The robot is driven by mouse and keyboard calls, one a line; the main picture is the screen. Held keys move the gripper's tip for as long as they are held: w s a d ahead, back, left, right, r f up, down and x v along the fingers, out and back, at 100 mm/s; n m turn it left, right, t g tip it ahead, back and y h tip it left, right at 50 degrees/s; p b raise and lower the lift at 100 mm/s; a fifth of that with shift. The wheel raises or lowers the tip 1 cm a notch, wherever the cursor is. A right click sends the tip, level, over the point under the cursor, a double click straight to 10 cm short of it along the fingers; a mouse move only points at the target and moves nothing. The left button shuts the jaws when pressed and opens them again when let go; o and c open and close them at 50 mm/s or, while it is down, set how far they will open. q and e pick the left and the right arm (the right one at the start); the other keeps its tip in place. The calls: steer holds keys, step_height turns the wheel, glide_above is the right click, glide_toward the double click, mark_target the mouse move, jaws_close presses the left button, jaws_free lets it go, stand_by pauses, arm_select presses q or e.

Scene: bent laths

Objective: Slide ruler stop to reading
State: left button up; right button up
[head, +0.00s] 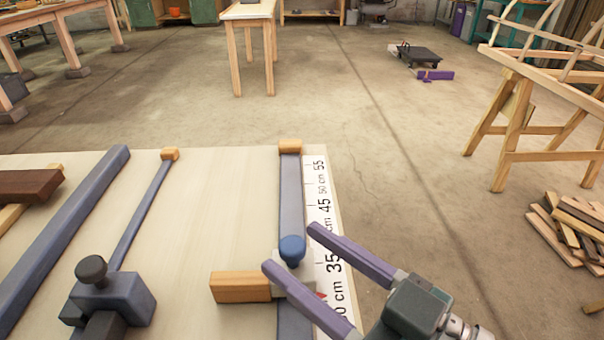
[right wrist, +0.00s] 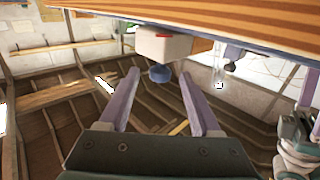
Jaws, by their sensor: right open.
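The ruler stop is a pale block (head: 295,290) with a blue knob (head: 292,249), a wooden arm (head: 240,287) pointing left and a red pointer. It sits on a blue-grey rail (head: 291,195) beside a white centimetre scale (head: 318,185). Numbers rise away from me; the pointer is near the low 30s, partly hidden by a finger, so the exact reading is unclear. My right gripper (head: 291,247) is open, its purple fingertips on either side of the knob in the picture. In the right wrist view the knob (right wrist: 160,74) shows between the open fingers; contact is unclear.
A wooden end block (head: 291,146) caps the rail's far end. A clamp (head: 112,295) with a black knob, a blue beam (head: 70,230) and a dark board (head: 28,186) lie to the left on the pale bench top (head: 215,200). Open floor lies right; timber (head: 572,230) is stacked there.

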arm_select(q)
steer(key=shift+r, duration=0.2)
arm_select(e)
steer(key=v, duration=1)
steer(key=shift+r, duration=0.1)
